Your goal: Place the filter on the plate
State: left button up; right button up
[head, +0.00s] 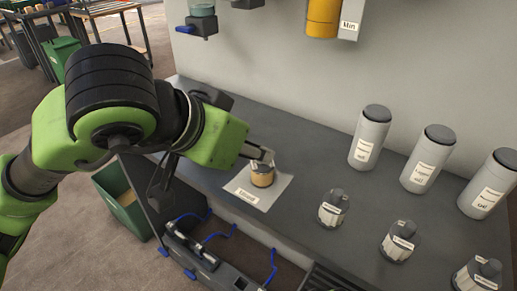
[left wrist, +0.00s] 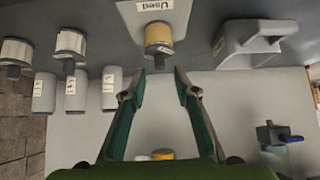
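A tan filter (head: 262,176) with a grey top stands upright on a flat light plate (head: 243,184) on the dark bench. The plate carries a label that reads "Used" in the left wrist view. My left gripper (head: 262,155) is at the filter's top, on its far side in the head view. In the left wrist view my left gripper (left wrist: 157,88) has its two fingers spread with nothing between them. The tan filter (left wrist: 158,40) is just beyond the fingertips there, on the plate (left wrist: 130,25). My right gripper is in neither view.
Several grey-and-white filters (head: 333,208) stand to the right on the bench, with tall labelled canisters (head: 370,138) behind them near the wall. A grey handled container (left wrist: 250,42) is beside the plate. A green bin (head: 122,197) stands on the floor.

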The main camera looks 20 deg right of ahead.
pick_arm(q)
jog(key=v, duration=0.8)
jog(key=shift+p, duration=0.3)
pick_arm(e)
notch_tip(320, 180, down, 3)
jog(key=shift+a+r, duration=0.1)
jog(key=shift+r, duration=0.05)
pick_arm(q)
jog(key=shift+a, duration=0.15)
